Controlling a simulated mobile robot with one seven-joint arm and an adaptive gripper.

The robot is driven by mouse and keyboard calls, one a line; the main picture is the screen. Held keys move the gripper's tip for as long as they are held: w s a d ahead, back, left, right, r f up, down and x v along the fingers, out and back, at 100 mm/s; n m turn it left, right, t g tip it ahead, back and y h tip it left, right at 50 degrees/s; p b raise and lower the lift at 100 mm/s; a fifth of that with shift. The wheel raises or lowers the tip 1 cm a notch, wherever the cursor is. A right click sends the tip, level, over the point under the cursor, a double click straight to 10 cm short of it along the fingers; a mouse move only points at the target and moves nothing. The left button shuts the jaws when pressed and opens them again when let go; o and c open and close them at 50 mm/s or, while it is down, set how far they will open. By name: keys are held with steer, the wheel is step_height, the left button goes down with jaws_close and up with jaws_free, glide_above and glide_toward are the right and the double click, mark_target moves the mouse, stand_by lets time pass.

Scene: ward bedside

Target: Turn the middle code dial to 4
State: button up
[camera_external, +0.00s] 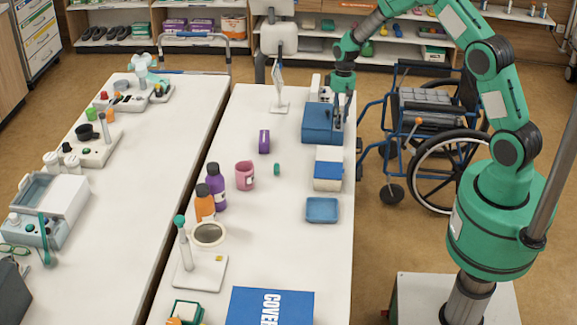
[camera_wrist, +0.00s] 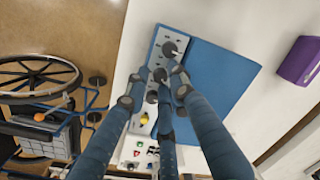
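A blue box (camera_external: 318,123) stands at the far right part of the right table. In the wrist view its blue top (camera_wrist: 206,72) and a grey panel (camera_wrist: 180,32) along its edge show. A round dark dial (camera_wrist: 170,47) sits near the panel's upper end. Other dials on the panel are largely covered by my fingers, and no dial reading is legible. My gripper (camera_wrist: 160,72) points at the panel with its fingertips spread apart. Whether a finger touches a dial cannot be told. In the external view my gripper (camera_external: 343,104) is at the box's right side.
A purple box (camera_external: 264,141), a blue-and-white box (camera_external: 328,168) and a blue tray (camera_external: 322,210) share the table. A pink mug (camera_external: 245,175) and bottles (camera_external: 216,187) stand further left. A wheelchair (camera_external: 430,125) is right of the table. The table's edge runs close beside the blue box.

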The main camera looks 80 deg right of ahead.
jaws_close()
steer(key=shift+m, duration=0.4)
steer(key=shift+s+a+m+p, duration=0.1)
steer(key=shift+m+p, duration=0.5)
steer(key=shift+m, duration=2.1)
steer(key=shift+f, duration=0.1)
jaws_free()
